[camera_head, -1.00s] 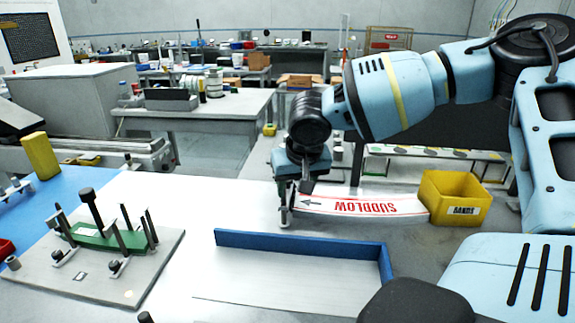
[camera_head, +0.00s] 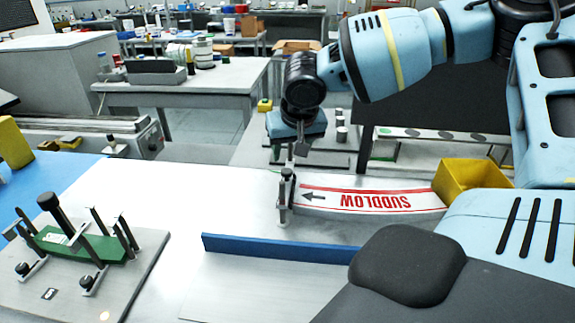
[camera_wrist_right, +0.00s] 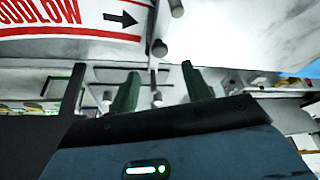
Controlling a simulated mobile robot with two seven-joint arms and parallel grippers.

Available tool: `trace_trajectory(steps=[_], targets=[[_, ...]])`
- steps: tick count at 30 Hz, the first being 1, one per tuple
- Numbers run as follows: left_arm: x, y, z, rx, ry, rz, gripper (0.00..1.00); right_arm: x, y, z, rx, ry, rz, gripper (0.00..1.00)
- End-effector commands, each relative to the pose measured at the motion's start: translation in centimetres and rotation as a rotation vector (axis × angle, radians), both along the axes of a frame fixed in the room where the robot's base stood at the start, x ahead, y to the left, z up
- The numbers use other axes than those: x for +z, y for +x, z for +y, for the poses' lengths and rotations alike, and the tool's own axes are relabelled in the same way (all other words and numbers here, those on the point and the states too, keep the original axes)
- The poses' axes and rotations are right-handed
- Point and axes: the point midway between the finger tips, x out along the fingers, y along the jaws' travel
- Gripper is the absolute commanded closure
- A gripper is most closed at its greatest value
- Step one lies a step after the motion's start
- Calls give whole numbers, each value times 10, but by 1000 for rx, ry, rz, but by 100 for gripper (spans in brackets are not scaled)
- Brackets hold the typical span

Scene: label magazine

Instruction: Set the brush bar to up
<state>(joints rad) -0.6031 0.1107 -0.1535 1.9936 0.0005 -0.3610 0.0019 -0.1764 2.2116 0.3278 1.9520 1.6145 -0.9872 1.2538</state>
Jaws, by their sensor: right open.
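The white label panel (camera_head: 375,198), with red lettering and a black arrow, lies at the back edge of the bright worktop; it also shows in the right wrist view (camera_wrist_right: 70,20). At its arrow end stand short grey posts with dark tops (camera_head: 287,178). A thin bar with dark round ends (camera_wrist_right: 158,48) shows there in the wrist view; I cannot tell for sure that it is the brush bar, nor its setting. My right gripper (camera_head: 300,148) is just above and behind these posts. Its two dark green fingers (camera_wrist_right: 161,88) are apart, with nothing clearly held between them. My left gripper is out of view.
A yellow bin (camera_head: 470,178) stands at the panel's right end. A blue-edged tray (camera_head: 270,248) lies in front. A grey plate with a green fixture and upright pins (camera_head: 85,240) is at left. The worktop between is clear.

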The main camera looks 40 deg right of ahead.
Motion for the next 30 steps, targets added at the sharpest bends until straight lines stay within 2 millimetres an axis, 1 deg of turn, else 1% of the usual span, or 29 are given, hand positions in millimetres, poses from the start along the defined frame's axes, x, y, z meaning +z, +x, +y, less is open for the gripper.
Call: trace_trajectory(steps=[3, 9, 15, 19, 27, 28, 30], targets=[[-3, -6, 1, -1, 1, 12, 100, -14, 4, -3, -2, -1, 5, 52], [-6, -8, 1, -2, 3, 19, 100, -42, 14, -8, -1, -2, 5, 52], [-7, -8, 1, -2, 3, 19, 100, -62, 22, -13, -1, -1, 3, 52], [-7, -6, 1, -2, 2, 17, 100, -68, 24, -14, -1, 0, 1, 52], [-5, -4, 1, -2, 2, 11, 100, -69, 25, -14, -1, 0, 0, 52], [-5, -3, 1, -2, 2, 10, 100, -69, 25, -14, -1, 0, 0, 54], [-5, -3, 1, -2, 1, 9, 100, -69, 25, -14, -1, 0, 0, 63]])
